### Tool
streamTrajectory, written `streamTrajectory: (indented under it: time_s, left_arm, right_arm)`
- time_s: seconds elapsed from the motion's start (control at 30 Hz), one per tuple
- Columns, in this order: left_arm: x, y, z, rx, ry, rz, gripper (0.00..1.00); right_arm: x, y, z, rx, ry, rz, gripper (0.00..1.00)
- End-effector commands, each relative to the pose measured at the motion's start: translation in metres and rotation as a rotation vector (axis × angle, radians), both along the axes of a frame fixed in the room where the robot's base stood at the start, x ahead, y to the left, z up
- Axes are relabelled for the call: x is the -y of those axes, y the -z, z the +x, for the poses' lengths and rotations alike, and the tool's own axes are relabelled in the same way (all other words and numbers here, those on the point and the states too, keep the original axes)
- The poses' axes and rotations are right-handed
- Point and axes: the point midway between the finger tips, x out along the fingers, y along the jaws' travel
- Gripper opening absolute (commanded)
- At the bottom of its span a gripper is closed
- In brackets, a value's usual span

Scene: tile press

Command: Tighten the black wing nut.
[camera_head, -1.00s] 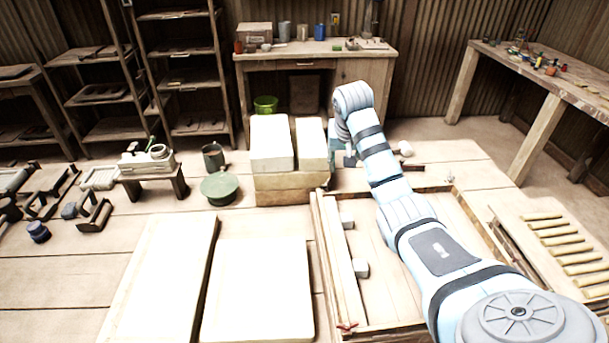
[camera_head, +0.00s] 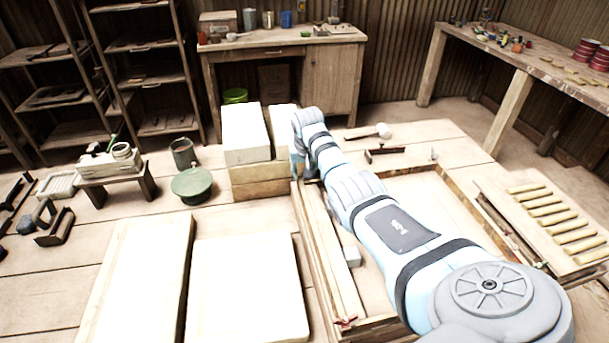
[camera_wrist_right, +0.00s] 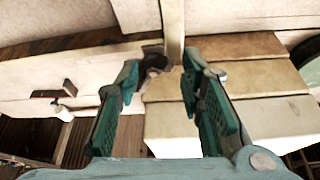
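A dark, rounded piece that looks like the black wing nut (camera_wrist_right: 155,62) shows in the right wrist view at the end of a pale wooden bar. My right gripper (camera_wrist_right: 160,72) is open, with its green-padded fingers on either side of this piece. The piece is nearer the left finger; I cannot tell whether they touch. In the head view my right gripper reaches down at the far left corner of the wooden frame (camera_head: 438,174), mostly hidden by my arm. A red wing nut (camera_head: 347,321) sits at the near end of the frame's bar. My left gripper is not in view.
Stacked blocks (camera_head: 257,173) stand close behind and left of my right gripper. A white-headed mallet (camera_head: 383,131) and a dark T-shaped tool (camera_head: 385,152) lie beyond the frame. Pale slabs (camera_head: 245,290) lie left of it, and a rack of yellow rolls (camera_head: 560,225) stands right.

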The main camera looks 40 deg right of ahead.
Motion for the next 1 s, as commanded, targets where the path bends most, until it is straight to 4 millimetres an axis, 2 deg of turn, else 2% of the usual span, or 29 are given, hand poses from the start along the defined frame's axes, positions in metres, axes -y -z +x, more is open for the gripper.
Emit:
streamTrajectory:
  time_s: [0.13,0.33,0.5,0.57,1.0]
  left_arm:
    - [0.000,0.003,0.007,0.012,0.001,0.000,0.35]
    - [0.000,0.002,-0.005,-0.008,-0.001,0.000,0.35]
    - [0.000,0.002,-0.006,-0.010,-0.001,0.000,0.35]
    - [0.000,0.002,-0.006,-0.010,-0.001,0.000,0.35]
    - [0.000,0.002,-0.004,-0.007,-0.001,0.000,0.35]
  right_arm:
    - [0.002,0.005,0.001,0.000,0.001,0.000,0.35]
    - [0.002,0.005,0.001,-0.001,0.002,-0.001,0.35]
    - [0.002,0.005,0.000,-0.002,0.002,-0.001,0.08]
    - [0.003,0.005,0.000,-0.002,0.002,-0.001,0.00]
    - [0.002,0.005,0.000,-0.003,0.003,0.000,0.00]
